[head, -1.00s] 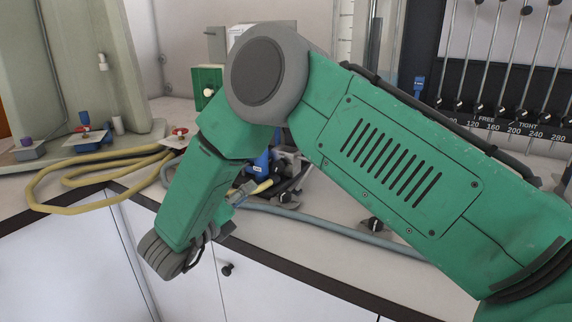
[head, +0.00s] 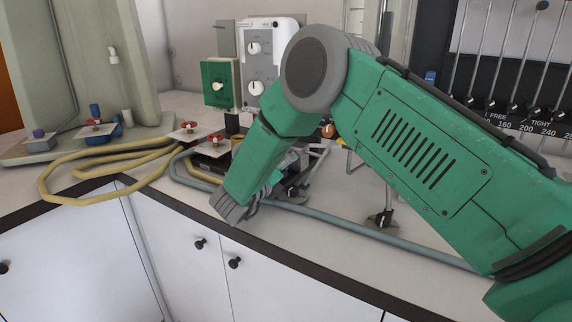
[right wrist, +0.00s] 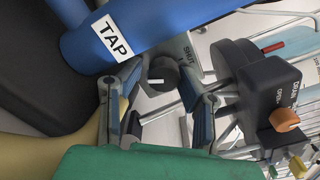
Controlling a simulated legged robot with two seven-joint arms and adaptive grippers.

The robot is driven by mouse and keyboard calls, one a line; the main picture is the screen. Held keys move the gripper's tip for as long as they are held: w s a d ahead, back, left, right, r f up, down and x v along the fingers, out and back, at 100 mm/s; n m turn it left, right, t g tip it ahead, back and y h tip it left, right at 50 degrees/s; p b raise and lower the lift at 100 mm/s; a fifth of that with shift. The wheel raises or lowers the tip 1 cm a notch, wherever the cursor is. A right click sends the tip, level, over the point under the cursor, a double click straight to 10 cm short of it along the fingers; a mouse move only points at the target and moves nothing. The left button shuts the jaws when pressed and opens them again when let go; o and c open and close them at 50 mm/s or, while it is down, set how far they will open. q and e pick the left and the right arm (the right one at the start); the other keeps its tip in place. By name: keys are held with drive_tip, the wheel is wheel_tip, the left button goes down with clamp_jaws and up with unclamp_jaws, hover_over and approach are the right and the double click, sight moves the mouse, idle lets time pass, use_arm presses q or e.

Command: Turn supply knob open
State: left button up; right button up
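In the right wrist view my right gripper (right wrist: 166,90) is open, one finger on each side of a round black knob (right wrist: 164,73) with a white pointer. The knob lies between or just beyond the fingertips; I cannot tell whether they touch it. A plate (right wrist: 187,52) reading "SHUT" is beside it. No "supply" label is readable, so I cannot confirm that this is the supply knob. In the head view my right gripper (head: 285,182) is low over the counter, partly hidden by my forearm. My left gripper is not in view.
A blue cylinder (right wrist: 135,30) marked "TAP" lies close beside the fingers. An orange knob (right wrist: 284,119) on a black block is at the right. Yellow hose (head: 75,190) and grey hose (head: 345,222) lie on the counter. Red-handled valves (head: 190,127) stand at the left.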

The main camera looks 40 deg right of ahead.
drive_tip(key=shift+a+r, duration=0.2)
drive_tip(key=shift+a, duration=0.3)
drive_tip(key=shift+a+r, duration=0.1)
drive_tip(key=shift+a, duration=0.05)
clamp_jaws()
drive_tip(key=shift+d, duration=0.2)
drive_tip(key=shift+s, duration=0.1)
drive_tip(key=shift+d+n+p, duration=0.15)
drive_tip(key=shift+n+p, duration=0.1)
drive_tip(key=shift+n, duration=1.45)
drive_tip(key=shift+d+n+p, duration=0.1)
drive_tip(key=shift+n+p, duration=0.15)
drive_tip(key=shift+n, duration=1.45)
